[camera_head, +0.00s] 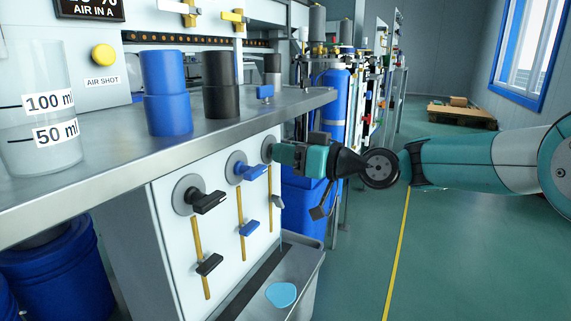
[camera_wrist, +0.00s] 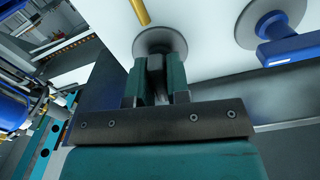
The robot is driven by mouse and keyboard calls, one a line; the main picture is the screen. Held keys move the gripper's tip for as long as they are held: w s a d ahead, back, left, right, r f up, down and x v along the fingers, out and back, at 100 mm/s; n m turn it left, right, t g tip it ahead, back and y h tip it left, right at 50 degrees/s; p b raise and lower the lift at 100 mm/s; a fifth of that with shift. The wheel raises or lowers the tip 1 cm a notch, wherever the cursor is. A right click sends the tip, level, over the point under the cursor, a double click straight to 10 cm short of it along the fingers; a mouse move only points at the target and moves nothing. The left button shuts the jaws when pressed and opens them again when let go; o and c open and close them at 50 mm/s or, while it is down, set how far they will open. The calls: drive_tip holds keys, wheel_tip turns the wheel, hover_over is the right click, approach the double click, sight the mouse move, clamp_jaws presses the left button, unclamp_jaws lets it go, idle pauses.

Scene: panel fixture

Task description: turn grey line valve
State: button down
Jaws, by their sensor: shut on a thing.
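The white panel (camera_head: 178,275) under the bench carries three lines with round-plated valves. The grey line valve is the far right one; its round plate (camera_head: 267,145) shows just beyond my gripper (camera_head: 277,152). In the wrist view my gripper (camera_wrist: 161,68) is shut at the middle of this plate (camera_wrist: 158,39), with the fingers on both sides of the handle. The handle is mostly hidden between the fingers, so its angle cannot be told. A lower grey handle (camera_head: 277,201) sits on the same line, below my gripper and clear of it.
The blue valve (camera_head: 247,170) and black valve (camera_head: 205,199) stand to the left; the blue one (camera_wrist: 290,48) is close on the right in the wrist view. The bench edge (camera_head: 225,125) overhangs the panel. A tray (camera_head: 301,270) lies below. Floor to the right is open.

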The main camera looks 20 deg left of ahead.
drive_tip(key=shift+f+n+b, duration=0.15)
drive_tip(key=shift+n+b, duration=0.5)
drive_tip(key=shift+n, duration=0.15)
drive_tip(key=c, duration=1.2)
unclamp_jaws()
drive_tip(key=shift+o, duration=0.2)
drive_tip(key=s+d+p, duration=0.1)
drive_tip(key=d+p, duration=0.2)
drive_tip(key=d, duration=1.4)
drive_tip(key=shift+s+d, duration=0.15)
drive_tip(key=shift+d, duration=0.1)
